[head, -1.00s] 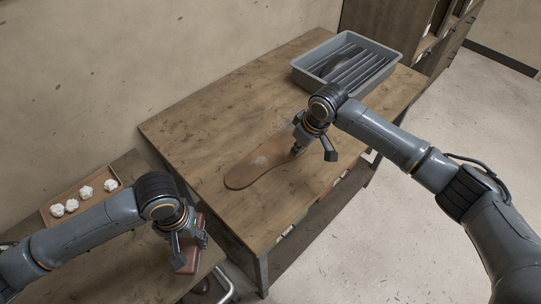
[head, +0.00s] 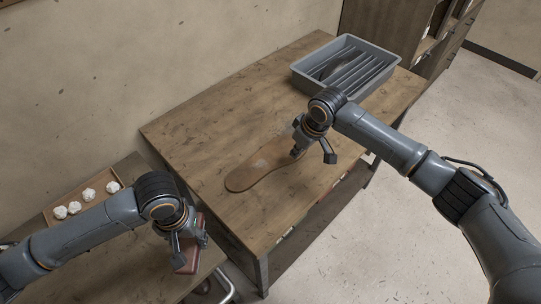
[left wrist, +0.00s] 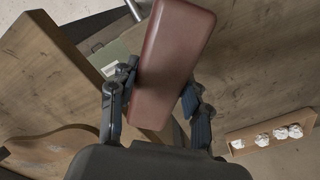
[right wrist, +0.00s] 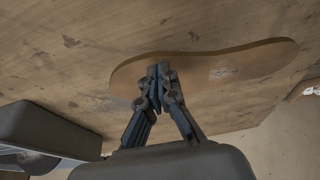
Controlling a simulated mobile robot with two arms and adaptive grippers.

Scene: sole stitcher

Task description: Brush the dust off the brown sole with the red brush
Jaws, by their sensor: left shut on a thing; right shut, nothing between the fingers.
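The brown sole (head: 255,172) lies flat on the wooden table, with pale dusty patches; it also shows in the right wrist view (right wrist: 255,62). My right gripper (head: 309,152) is shut and empty at the sole's far right end. In the right wrist view its fingertips (right wrist: 160,72) overlap the sole's edge; I cannot tell if they touch it. My left gripper (head: 189,242) is shut on the red brush (left wrist: 172,60), left of and in front of the table. The brush's red-brown back shows; its bristles are hidden. Part of the sole shows in the left wrist view (left wrist: 55,148).
A grey tray (head: 300,80) with dark dividers stands at the table's back right. A lower wooden surface at the left holds a small wooden tray (head: 50,217) with several white crumpled balls (head: 74,208). The table (head: 200,140) is clear around the sole.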

